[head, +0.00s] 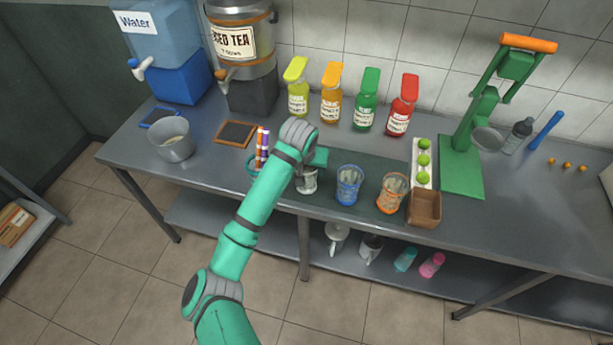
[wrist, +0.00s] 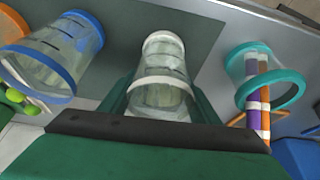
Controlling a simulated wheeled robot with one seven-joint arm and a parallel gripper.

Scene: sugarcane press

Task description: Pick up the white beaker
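The white beaker (wrist: 161,55), a clear glass with white rings, lies between the two fingers of my gripper (wrist: 160,88) in the wrist view. One finger is on each side of it, close to its walls; I cannot tell whether they press on it. In the head view the white beaker (head: 309,184) is at the counter's front, on the dark mat, partly hidden by my gripper (head: 308,170). I cannot tell whether it touches the mat.
A blue-ringed beaker (head: 348,186) and an orange-ringed beaker (head: 391,194) stand to the right. A teal-ringed beaker (wrist: 272,92) holding markers is close on the other side. Colored bottles (head: 331,97) stand behind; a wooden box (head: 424,209) and green press (head: 462,178) stand farther right.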

